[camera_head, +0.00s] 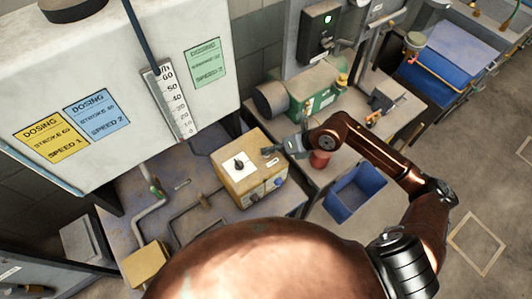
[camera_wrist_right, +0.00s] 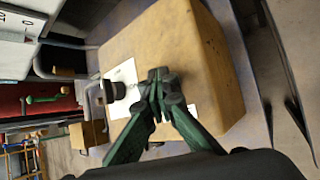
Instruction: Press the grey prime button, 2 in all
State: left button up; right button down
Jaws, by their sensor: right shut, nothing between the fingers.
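A yellow-tan control box (camera_head: 226,182) stands on the worn bench. Its top carries a white plate with a black knob (camera_head: 238,164). Several small round controls (camera_head: 267,190) sit on its front face, one blue; they are too small to tell which is the grey prime button. My right gripper (camera_head: 269,152) is shut and empty, over the box's far right top edge. In the right wrist view, the shut fingertips (camera_wrist_right: 158,76) are in front of the tan box (camera_wrist_right: 185,45), near the white plate and black knob (camera_wrist_right: 108,91). Contact cannot be told. My left gripper is not in view.
A white tank (camera_head: 100,60) with dosing labels and a scale rises behind the bench. A green pump (camera_head: 312,92), a red cup (camera_head: 320,159) and a blue bin (camera_head: 355,193) are around my right arm. Pipes (camera_head: 150,210) lie left of the box.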

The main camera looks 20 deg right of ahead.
dwell(0.3)
jog(key=shift+r+p, duration=0.6)
jog(key=shift+r, duration=0.2)
jog(key=shift+r+p, duration=1.75)
jog(key=shift+r, duration=0.85)
jog(key=shift+f, duration=0.1)
